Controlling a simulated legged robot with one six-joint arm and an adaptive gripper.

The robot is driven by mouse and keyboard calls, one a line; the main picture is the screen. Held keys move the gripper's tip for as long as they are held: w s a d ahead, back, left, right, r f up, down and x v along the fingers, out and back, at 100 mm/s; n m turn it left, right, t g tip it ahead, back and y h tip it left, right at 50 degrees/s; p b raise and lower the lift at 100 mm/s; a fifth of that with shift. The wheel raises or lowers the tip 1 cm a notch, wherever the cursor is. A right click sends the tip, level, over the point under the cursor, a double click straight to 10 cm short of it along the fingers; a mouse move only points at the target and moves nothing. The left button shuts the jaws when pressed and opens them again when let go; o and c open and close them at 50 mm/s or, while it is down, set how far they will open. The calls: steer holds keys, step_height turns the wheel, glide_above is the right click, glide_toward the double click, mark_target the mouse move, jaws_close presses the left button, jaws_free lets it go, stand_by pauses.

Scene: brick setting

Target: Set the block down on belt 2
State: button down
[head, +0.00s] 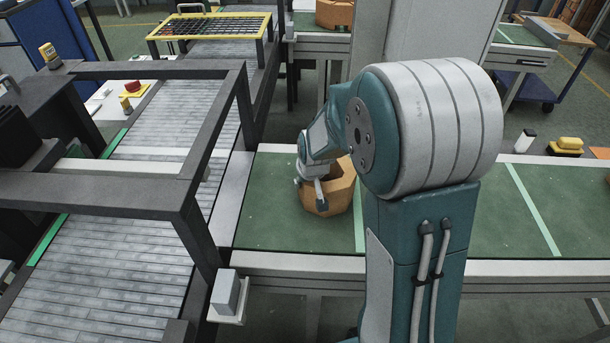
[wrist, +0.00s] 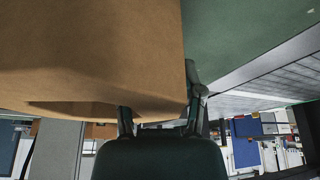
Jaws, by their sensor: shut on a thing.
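The block (head: 340,196) is an orange-brown, many-sided piece with a hollow in it. In the head view it is over the green belt (head: 275,215), left of a pale cross line; I cannot tell whether it touches the belt. My gripper (head: 319,190) is at the block's near left wall and shut on it. In the wrist view the block (wrist: 90,50) fills the upper left, with the gripper's fingers (wrist: 162,118) at its edge. The green belt (wrist: 240,30) shows beside it. Part of the block is hidden by my arm in the head view.
A grey roller conveyor (head: 120,260) under a dark frame (head: 190,190) lies to the left. A small grey box (head: 226,292) sticks out at the belt's near left corner. Another orange-brown block (head: 335,14) stands farther back. The green belt right of my arm is clear.

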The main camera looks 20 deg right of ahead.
steer(key=shift+w+d+r, duration=0.1)
steer(key=shift+d, duration=0.05)
steer(key=shift+c, duration=1.6)
jaws_free()
steer(key=shift+o, duration=0.5)
steer(key=shift+a, duration=0.35)
